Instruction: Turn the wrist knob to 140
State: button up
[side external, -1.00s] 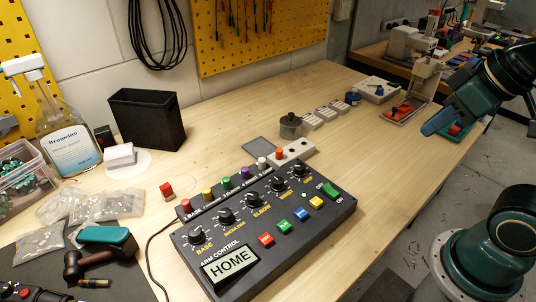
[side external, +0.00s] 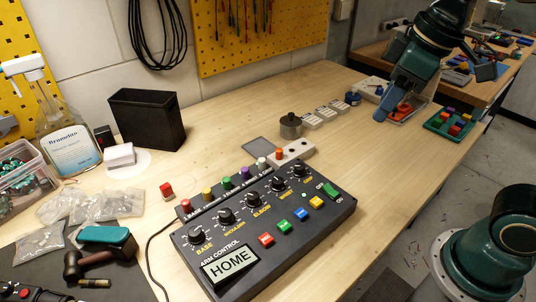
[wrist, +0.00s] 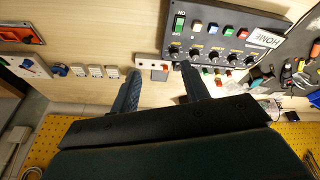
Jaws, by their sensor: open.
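The black control box (side external: 335,215) lies on the bench in the side view, its display (side external: 230,263) reading HOME. It has a row of black knobs with white pointers. The wrist knob (side external: 277,184) appears to be the second from the right, though its label is too small to read surely. In the wrist view that knob (wrist: 194,54) is near the right fingertip in the picture. My gripper (side external: 380,117) is well to the right of and behind the box in the side view, above the bench. It also shows in the wrist view (wrist: 160,82), open and empty, fingers apart.
Colored caps line the box's back edge, with colored buttons (side external: 283,226) and a green switch (side external: 328,189) in front.

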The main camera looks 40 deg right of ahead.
jog(key=w+a+f+n+g, duration=0.1)
jog(key=w+a+n+g, duration=0.1)
jog(key=w+a+n, duration=0.35)
jog(key=n+g, duration=0.2)
send_over(278, 179)
notch_tip(278, 179, down, 4)
jog(key=shift+h, duration=0.3)
jog(key=shift+f, duration=0.15)
notch_tip(278, 179, down, 14)
jog(key=shift+r, duration=0.25)
jog(key=c, duration=1)
